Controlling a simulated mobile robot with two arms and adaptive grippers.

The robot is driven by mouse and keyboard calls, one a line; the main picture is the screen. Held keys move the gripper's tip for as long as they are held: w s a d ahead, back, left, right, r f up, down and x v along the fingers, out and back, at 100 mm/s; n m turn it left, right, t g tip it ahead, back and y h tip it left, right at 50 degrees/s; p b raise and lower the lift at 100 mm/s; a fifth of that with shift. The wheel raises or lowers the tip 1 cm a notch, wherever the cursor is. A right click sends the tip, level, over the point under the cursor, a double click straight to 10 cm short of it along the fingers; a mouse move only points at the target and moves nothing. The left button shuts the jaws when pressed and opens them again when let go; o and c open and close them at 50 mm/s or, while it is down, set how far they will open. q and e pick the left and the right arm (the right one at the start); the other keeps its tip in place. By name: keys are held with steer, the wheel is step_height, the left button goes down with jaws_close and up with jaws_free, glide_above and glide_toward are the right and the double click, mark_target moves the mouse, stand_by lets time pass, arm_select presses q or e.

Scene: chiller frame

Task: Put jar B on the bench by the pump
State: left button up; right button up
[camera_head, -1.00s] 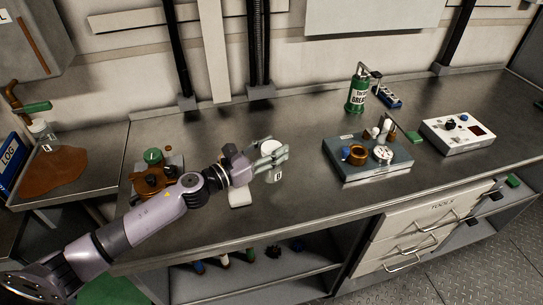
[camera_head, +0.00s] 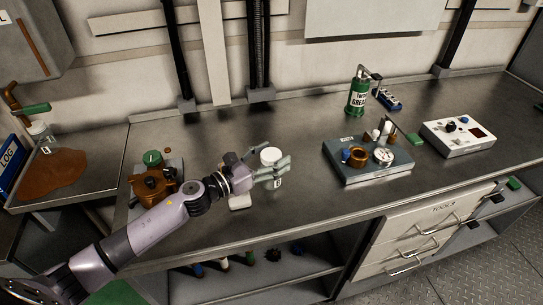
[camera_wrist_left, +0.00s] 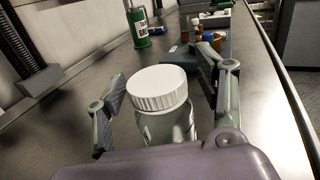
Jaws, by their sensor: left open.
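Jar B (camera_head: 278,184), a clear jar with a white lid and a label, is upright at the bench, to the right of the orange-brown pump (camera_head: 152,186). My left gripper (camera_head: 272,171) is around it. In the left wrist view, the jar's ribbed white lid (camera_wrist_left: 158,88) sits between the open fingers (camera_wrist_left: 165,108), with a gap on both sides. The jar's base is hidden there, and its contact with the bench (camera_head: 300,200) is hard to make out. My right gripper is not in view.
A grey instrument box (camera_head: 368,172) with a gauge stands to the right, with a green grease can (camera_head: 356,98) behind it and a white control box (camera_head: 458,138) farther right. Another jar (camera_head: 42,134) is at far left by a brown spill (camera_head: 55,172). Bench behind jar B is clear.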

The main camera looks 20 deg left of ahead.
arm_select(q)
steer(key=shift+r, duration=0.15)
steer(key=shift+s+a+f, duration=0.2)
steer(key=shift+s, duration=0.05)
steer(key=b+v, duration=0.3)
steer(key=v, duration=0.6)
steer(key=shift+s+a+b, duration=0.15)
steer(key=shift+s+b, duration=0.05)
steer(key=shift+b, duration=0.15)
steer(key=shift+v, duration=0.95)
steer(key=shift+r, duration=0.15)
